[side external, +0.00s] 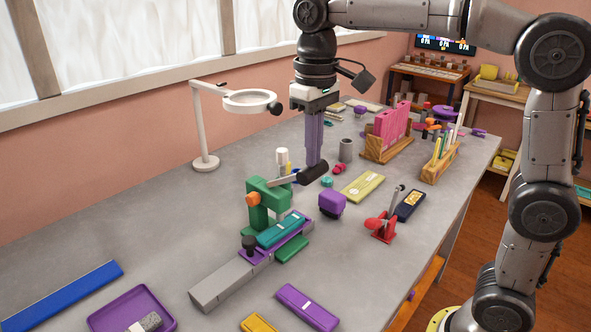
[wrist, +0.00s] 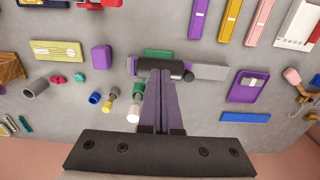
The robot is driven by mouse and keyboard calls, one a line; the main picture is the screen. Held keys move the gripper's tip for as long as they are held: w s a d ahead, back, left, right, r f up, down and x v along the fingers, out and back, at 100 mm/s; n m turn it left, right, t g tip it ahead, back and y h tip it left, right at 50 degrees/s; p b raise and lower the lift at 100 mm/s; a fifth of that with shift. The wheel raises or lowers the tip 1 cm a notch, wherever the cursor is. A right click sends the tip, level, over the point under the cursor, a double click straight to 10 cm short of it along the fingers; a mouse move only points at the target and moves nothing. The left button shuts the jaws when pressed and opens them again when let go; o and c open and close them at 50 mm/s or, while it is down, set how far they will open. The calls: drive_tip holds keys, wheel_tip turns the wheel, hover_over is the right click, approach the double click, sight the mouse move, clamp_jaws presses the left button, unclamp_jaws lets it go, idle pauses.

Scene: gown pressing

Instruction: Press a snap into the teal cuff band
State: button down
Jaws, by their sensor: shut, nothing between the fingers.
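The teal cuff band (side external: 281,231) lies on a purple carriage (side external: 301,232) on a grey rail, under the head of a green press (side external: 258,203). The press has an orange knob and a grey lever ending in a black handle (side external: 313,172). My gripper (side external: 314,160) points down with its purple fingers together and empty, its tips at the black handle. In the wrist view my fingertips (wrist: 161,73) also meet the handle (wrist: 160,64); I cannot tell whether they touch it. That view hides most of the press and the cuff. No snap can be made out.
A purple block (side external: 332,202) and a red hand tool (side external: 381,226) stand right of the press. A white magnifier lamp (side external: 205,160) stands behind it. A purple tray (side external: 131,308) and a blue strip (side external: 66,296) lie at the front left. The table's left middle is clear.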

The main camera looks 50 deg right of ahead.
drive_tip(key=shift+s+f, duration=0.75)
drive_tip(key=shift+f, duration=0.35)
